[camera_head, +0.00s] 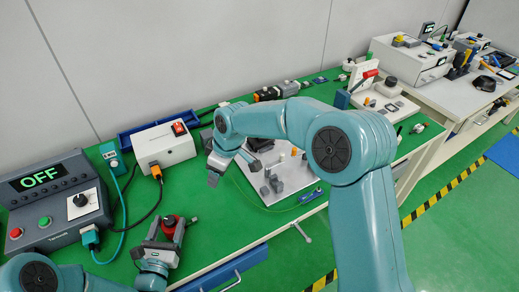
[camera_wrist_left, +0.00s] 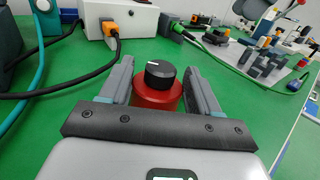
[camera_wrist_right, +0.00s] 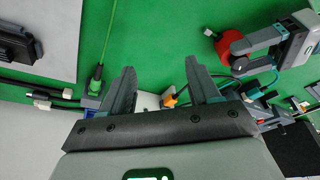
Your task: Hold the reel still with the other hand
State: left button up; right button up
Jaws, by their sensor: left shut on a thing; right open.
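The reel is a red round body (camera_head: 170,228) with a black knob on top, standing on the green bench. In the left wrist view the reel (camera_wrist_left: 157,96) sits between the finger pads. My left gripper (camera_head: 167,230) is shut on it from the near side. The reel (camera_wrist_right: 230,46) also shows at the upper right in the right wrist view, partly covered by the left gripper. My right gripper (camera_head: 232,172) is open and empty above the bench, beside the pale fixture plate and apart from the reel. Its open fingers (camera_wrist_right: 158,70) show in its wrist view.
A control box reading OFF (camera_head: 58,195) stands at the left. A white box with a red switch (camera_head: 165,144) is behind the reel, with black and teal cables nearby. A fixture plate (camera_head: 287,170) with small grey blocks and a green cable (camera_head: 255,196) lies right of the reel.

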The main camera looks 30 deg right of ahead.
jog(key=d+r+g+h, duration=0.1)
jog(key=d+h, duration=0.1)
jog(key=d, duration=1.1)
jog(key=shift+w+r+g, duration=0.15)
jog(key=shift+w+g, duration=0.15)
jog(key=shift+g, duration=0.1)
jog(key=shift+d, duration=0.1)
jog(key=shift+c, duration=0.2)
jog(key=shift+c, duration=1.2)
jog(key=n, duration=0.8)
send_near(168, 219)
jog(key=shift+g, duration=0.4)
jog(key=f, duration=0.8)
jog(key=shift+w+f, duration=0.25)
jog(key=shift+f, duration=0.1)
